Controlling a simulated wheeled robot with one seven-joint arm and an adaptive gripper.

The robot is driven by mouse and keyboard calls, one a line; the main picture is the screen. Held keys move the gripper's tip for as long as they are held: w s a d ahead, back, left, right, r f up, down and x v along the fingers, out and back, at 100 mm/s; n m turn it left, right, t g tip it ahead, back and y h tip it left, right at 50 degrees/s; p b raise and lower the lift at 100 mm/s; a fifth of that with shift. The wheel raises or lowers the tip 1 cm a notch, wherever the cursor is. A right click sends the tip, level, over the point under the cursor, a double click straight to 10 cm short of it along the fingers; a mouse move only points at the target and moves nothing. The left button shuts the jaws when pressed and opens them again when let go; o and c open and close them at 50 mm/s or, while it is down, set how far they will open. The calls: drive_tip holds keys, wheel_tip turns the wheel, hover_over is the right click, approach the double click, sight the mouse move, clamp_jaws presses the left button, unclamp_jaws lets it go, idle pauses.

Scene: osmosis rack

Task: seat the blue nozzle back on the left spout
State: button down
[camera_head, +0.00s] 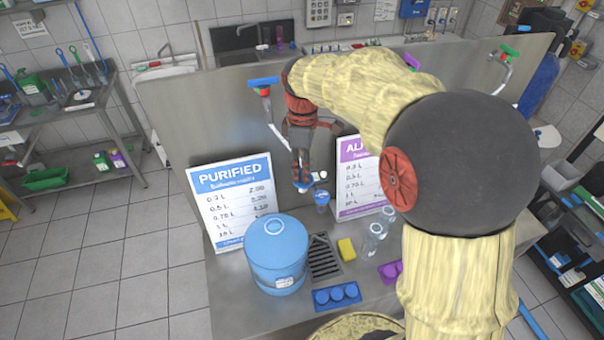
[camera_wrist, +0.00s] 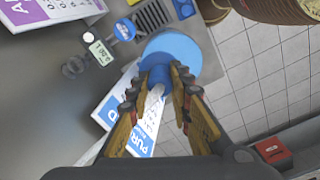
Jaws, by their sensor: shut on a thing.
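The blue nozzle (camera_wrist: 160,76) is a short blue cylinder between my fingertips in the wrist view. My gripper (camera_head: 302,184) is shut on it and points down in front of the metal back panel. The nozzle (camera_head: 303,187) shows only as a bit of blue under the fingers in the head view. The left spout (camera_head: 277,134) is a thin white tube curving down from a valve with a blue handle (camera_head: 263,82); its lower end is hidden behind my gripper. In the wrist view a white strip (camera_wrist: 153,101) lies beside the nozzle; I cannot tell whether they touch.
A large blue jug (camera_head: 277,258) stands below, beside the PURIFIED sign (camera_head: 232,200) and a drain grate (camera_head: 323,257). A small blue-topped item (camera_head: 321,200) is close under my gripper. A second sign (camera_head: 358,180), clear cups (camera_head: 374,239), a yellow sponge (camera_head: 346,249) and a blue cap tray (camera_head: 337,296) are to the right.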

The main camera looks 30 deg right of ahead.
drive_tip(key=w+d+p, duration=0.3)
drive_tip(key=w+d, duration=0.3)
drive_tip(key=w, duration=0.4)
drive_tip(key=w+d+p, duration=0.4)
drive_tip(key=w+d, duration=0.2)
drive_tip(key=w, duration=0.4)
drive_tip(key=shift+w+d, duration=0.25)
drive_tip(key=shift+w, duration=0.05)
idle(1.7)
drive_tip(key=shift+f, duration=0.1)
idle(0.4)
wheel_tip(320, 180, down, 11)
drive_tip(key=b, duration=0.5)
idle(2.2)
idle(0.3)
